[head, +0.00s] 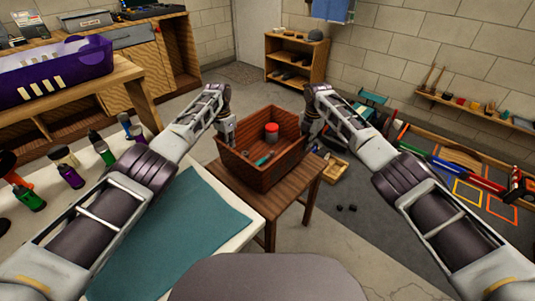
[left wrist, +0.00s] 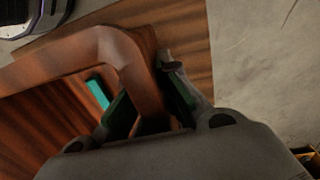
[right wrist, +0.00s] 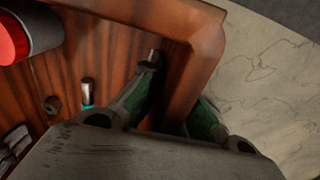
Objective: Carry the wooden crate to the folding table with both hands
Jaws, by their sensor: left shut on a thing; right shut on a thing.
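The wooden crate (head: 265,178), open-topped and reddish brown, is at the middle of the head view. It is on or just above a small brown wooden table (head: 308,172); I cannot tell if they touch. A red can (head: 271,132) and a teal-handled tool (head: 264,158) are inside. My left gripper (head: 228,138) is shut on the crate's left side; the left wrist view shows its fingers around the crate's rim (left wrist: 115,50). My right gripper (head: 311,137) is shut on the right side, its fingers around the rim (right wrist: 205,60) in the right wrist view. The fingertips are partly hidden.
A white table (head: 245,235) with a teal mat (head: 170,240) and several bottles stands at left, close to the crate. A purple bin (head: 60,75) sits on a wooden bench. A low shelf (head: 295,60) stands at the back. Small dark items (head: 346,208) lie on the floor.

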